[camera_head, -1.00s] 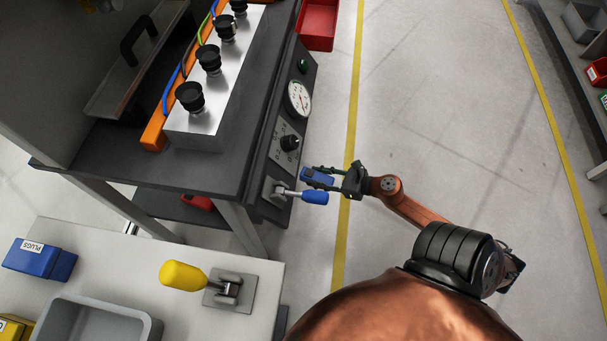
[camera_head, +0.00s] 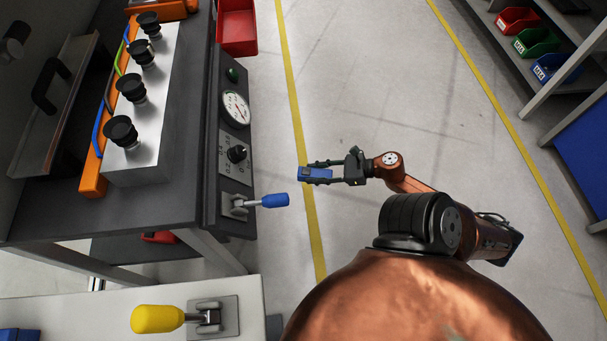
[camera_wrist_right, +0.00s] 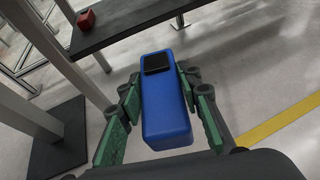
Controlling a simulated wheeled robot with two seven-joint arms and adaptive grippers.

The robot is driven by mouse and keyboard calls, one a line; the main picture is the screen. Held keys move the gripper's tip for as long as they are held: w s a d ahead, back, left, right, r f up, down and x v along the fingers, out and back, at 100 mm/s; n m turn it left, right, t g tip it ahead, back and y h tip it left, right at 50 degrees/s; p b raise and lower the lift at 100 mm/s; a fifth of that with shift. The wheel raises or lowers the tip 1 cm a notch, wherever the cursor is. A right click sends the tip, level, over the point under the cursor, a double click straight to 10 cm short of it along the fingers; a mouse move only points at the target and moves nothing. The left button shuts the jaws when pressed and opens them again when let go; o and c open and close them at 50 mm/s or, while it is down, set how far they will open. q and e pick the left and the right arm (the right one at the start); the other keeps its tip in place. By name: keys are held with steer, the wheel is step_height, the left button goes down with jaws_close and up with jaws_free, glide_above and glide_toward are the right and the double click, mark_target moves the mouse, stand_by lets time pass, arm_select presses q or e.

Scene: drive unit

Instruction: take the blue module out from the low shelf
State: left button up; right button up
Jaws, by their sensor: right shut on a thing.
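The blue module (camera_head: 316,174) is a small blue block with a dark patch on one end. My right gripper (camera_head: 322,174) is shut on it and holds it in the air over the floor, right of the workbench. In the right wrist view the module (camera_wrist_right: 165,105) sits between the two green-padded fingers (camera_wrist_right: 165,112), its dark patch facing up at the far end. The low shelf (camera_head: 130,247) shows partly under the workbench; the bench top hides much of it. My left gripper is not in view.
The workbench (camera_head: 60,215) carries a gauge and a blue-handled lever (camera_head: 272,201) near the module. A yellow-handled clamp (camera_head: 160,319) stands on the light table in front. A red bin (camera_head: 237,28) is at the back. Open floor (camera_head: 385,95) lies to the right, with shelving beyond.

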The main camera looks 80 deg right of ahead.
steer(key=s+d+r, duration=0.1)
steer(key=s+d, duration=0.3)
steer(key=s, duration=0.6)
steer(key=shift+s+d+p, duration=0.25)
steer(key=shift+s+p, duration=0.05)
steer(key=shift+s, duration=0.1)
